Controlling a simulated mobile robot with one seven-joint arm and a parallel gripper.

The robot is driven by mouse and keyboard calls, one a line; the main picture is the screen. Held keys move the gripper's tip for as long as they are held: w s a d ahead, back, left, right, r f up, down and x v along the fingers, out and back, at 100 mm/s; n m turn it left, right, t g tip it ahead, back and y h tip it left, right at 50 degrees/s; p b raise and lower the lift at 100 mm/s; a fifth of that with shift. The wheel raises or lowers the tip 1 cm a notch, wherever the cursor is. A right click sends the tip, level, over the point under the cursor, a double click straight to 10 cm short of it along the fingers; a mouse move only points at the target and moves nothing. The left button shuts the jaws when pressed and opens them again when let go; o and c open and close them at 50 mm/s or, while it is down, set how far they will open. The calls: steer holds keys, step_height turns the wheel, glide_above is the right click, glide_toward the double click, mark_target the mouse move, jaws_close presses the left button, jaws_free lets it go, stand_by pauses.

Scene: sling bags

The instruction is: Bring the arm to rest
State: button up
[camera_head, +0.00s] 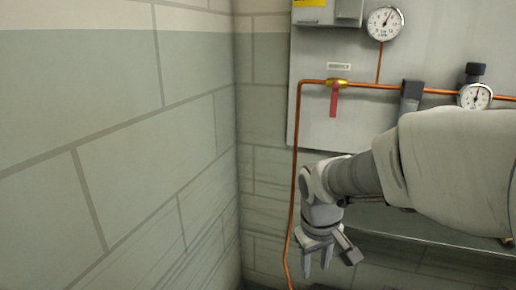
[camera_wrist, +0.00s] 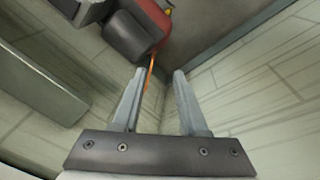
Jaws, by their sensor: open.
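My gripper (camera_head: 317,262) hangs at the lower middle of the head view, its fingers pointing down. In the wrist view my gripper (camera_wrist: 158,80) shows two grey fingers apart with nothing between them. My arm comes in from the right of the head view and bends down at the wrist. The gripper is close to the copper pipe in the head view; I cannot tell the gap between them.
A block wall (camera_head: 120,130) fills the left. A grey panel (camera_head: 335,65) holds a copper pipe (camera_head: 296,150), a red-handled valve (camera_head: 334,102), an upper gauge (camera_head: 384,23) and a right gauge (camera_head: 475,97). In the wrist view a red and dark object (camera_wrist: 140,30) is near the top.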

steer(key=s+d+r+m+t+y, duration=0.1)
steer(key=s+r+m+t, duration=0.1)
steer(key=s+r, duration=0.35)
steer(key=s+d+r+m+t, duration=0.1)
steer(key=s+r+m+t, duration=0.15)
steer(key=s, duration=0.65)
step_height(320, 180, up, 24)
steer(key=p, duration=2.3)
steer(key=shift+w+f+g, duration=0.2)
steer(key=shift+g, duration=0.25)
steer(key=shift+s, duration=0.1)
